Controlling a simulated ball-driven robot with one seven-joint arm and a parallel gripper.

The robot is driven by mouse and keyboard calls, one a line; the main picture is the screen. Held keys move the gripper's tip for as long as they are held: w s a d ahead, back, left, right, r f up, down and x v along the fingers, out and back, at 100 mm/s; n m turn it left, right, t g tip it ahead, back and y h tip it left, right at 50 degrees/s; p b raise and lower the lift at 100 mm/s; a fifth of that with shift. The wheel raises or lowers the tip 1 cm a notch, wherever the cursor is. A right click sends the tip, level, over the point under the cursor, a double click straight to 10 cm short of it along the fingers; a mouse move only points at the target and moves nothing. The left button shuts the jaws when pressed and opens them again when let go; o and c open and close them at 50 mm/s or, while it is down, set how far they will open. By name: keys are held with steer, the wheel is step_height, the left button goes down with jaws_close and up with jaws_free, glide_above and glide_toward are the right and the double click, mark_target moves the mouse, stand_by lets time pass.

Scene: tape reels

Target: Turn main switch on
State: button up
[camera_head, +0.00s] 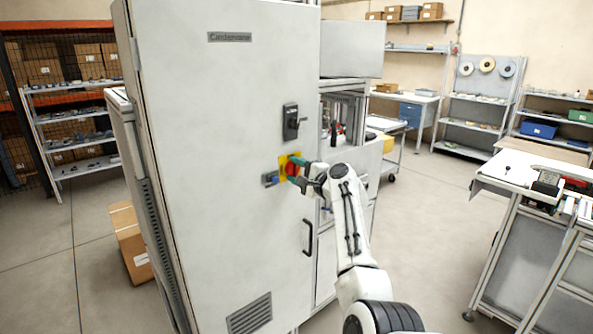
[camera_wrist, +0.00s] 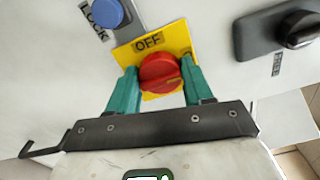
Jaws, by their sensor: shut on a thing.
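The main switch is a red rotary knob (camera_wrist: 160,72) on a yellow plate (camera_wrist: 126,54) marked OFF, on the door of a tall grey cabinet (camera_head: 215,120). In the head view the red knob (camera_head: 292,168) is partly covered by my gripper (camera_head: 298,172). In the wrist view the two green fingers of my gripper (camera_wrist: 158,88) sit on either side of the knob and are shut on it. The knob's grip bar lies roughly level in that view. The lower part of the plate is hidden behind the fingers and knob.
A blue button (camera_wrist: 108,12) on a plate labelled LOCK is beside the yellow plate. A black handle (camera_head: 290,122) is above the switch, and a door pull (camera_head: 308,238) below. A workbench (camera_head: 530,175) stands at right; the floor between is clear.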

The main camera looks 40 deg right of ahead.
steer(key=o, duration=1)
steer(key=shift+o, duration=0.2)
steer(key=s+b, duration=0.1)
steer(key=s, duration=0.9)
steer(key=shift+s+d+b, duration=0.25)
steer(key=shift+s+b, duration=0.05)
steer(key=shift+s, duration=0.1)
